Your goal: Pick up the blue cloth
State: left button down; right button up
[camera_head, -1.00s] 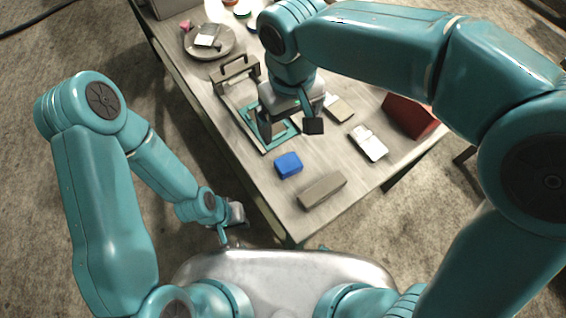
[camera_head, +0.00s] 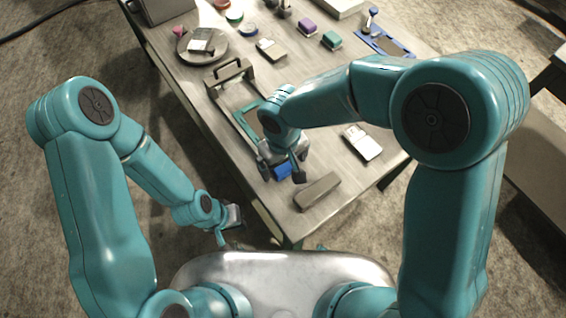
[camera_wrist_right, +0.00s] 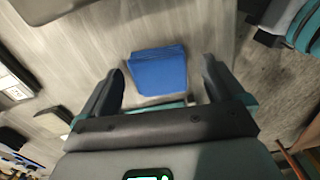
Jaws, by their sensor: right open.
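The blue cloth (camera_head: 283,172) looks like a small folded block lying on the table near its front edge. It shows more fully in the right wrist view (camera_wrist_right: 158,72). My right gripper (camera_head: 281,175) is open, with one finger on each side of the cloth; its fingers also show in the wrist view (camera_wrist_right: 162,72). Gaps show between fingers and cloth, and I see no grip on it. The wrist partly hides the cloth in the head view. My left gripper (camera_head: 228,226) hangs low beside the table's left edge, away from the cloth; its jaw opening is unclear.
A grey-brown block (camera_head: 318,191) lies just right of the cloth. A teal-edged frame with a handle (camera_head: 231,82) lies behind it. A white card-like item (camera_head: 362,142) is farther right. A plate (camera_head: 203,47) and several small objects stand at the back.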

jog(key=shift+d+f, duration=0.1)
jog(key=c, duration=1)
jog(key=shift+c, duration=0.2)
jog(key=shift+r, duration=0.45)
notch_tip(320, 180, up, 19)
jog(key=shift+r, duration=0.1)
